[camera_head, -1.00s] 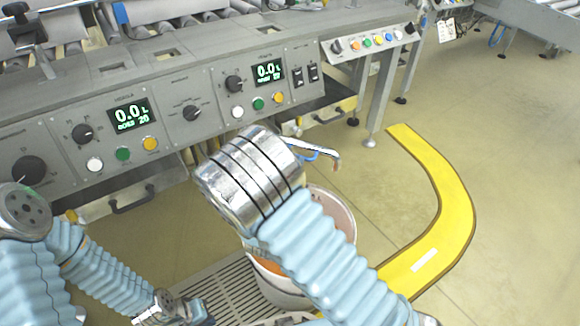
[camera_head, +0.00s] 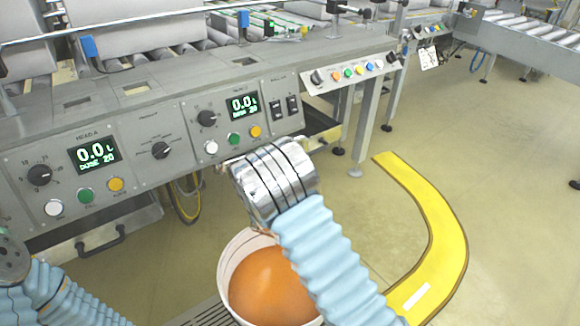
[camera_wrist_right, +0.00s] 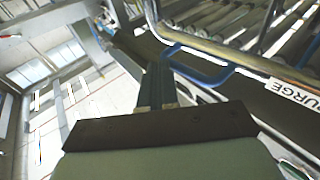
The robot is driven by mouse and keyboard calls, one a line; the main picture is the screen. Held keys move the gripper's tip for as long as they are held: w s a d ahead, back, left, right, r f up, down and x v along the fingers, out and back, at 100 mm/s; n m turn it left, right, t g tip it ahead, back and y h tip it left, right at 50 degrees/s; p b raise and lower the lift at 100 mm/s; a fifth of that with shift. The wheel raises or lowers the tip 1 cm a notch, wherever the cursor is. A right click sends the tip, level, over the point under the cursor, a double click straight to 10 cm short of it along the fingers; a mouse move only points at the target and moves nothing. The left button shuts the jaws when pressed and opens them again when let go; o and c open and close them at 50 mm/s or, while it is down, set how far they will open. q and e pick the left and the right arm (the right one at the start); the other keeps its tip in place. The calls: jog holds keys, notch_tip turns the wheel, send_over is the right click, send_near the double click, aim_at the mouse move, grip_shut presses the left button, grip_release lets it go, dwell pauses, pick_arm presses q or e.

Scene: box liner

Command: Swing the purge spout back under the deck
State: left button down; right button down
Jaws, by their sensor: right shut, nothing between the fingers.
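In the right wrist view, a bare metal pipe, the purge spout (camera_wrist_right: 225,52), runs across the upper right with a blue handle (camera_wrist_right: 205,77) below it. A white PURGE label (camera_wrist_right: 295,93) is on the dark deck edge beside it. My right gripper (camera_wrist_right: 156,75) is shut and empty, its fingers just left of the blue handle; I cannot tell whether they touch it. In the head view my right wrist hides that gripper and most of the spout, in front of the panel's right end. My left gripper is out of view; only its arm shows at lower left.
A white bucket (camera_head: 228,268) with orange contents stands on the floor below my right wrist, beside a floor grate. The control panel (camera_head: 135,160) runs along the machine front. A yellow floor strip (camera_head: 440,225) curves at right, with open floor beyond.

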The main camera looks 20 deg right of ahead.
jog(key=shift+w+d, duration=0.25)
jog(key=shift+w, duration=0.85)
jog(key=shift+r, duration=0.15)
